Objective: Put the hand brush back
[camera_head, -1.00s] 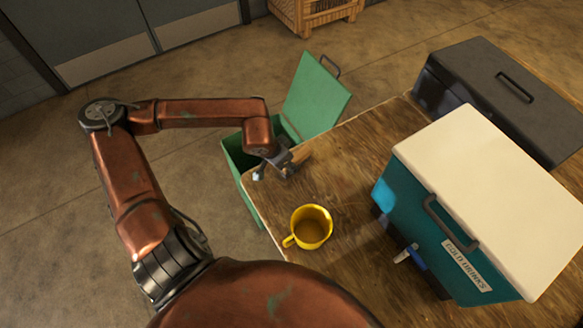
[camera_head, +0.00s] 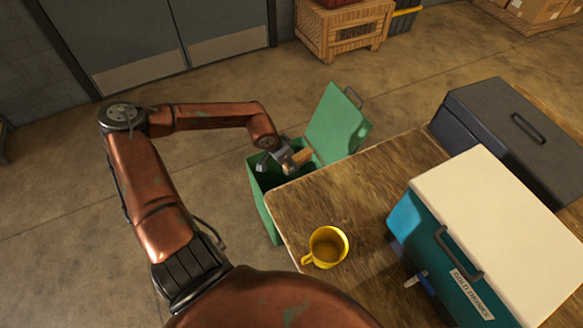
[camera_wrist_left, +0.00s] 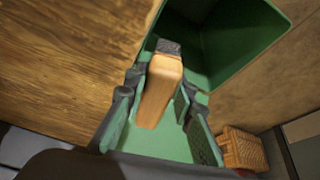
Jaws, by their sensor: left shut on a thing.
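My left gripper (camera_head: 288,160) is at the far left corner of the wooden table, over the opening of the green bin. It is shut on the hand brush (camera_head: 299,158), whose tan wooden handle shows beside the fingers. In the left wrist view the brush (camera_wrist_left: 161,88) lies between the two fingers, with a dark end at its far tip. The green bin (camera_head: 264,206) stands on the floor against the table's edge, its lid (camera_head: 337,126) raised. The bin's inner wall (camera_wrist_left: 240,40) shows beyond the brush in the wrist view. My right gripper is out of view.
On the wooden table (camera_head: 375,180) are a yellow mug (camera_head: 327,246), a teal cooler with a cream lid (camera_head: 490,205) and a dark case (camera_head: 515,125). A wooden crate (camera_head: 345,36) stands on the floor behind. The floor left of the bin is clear.

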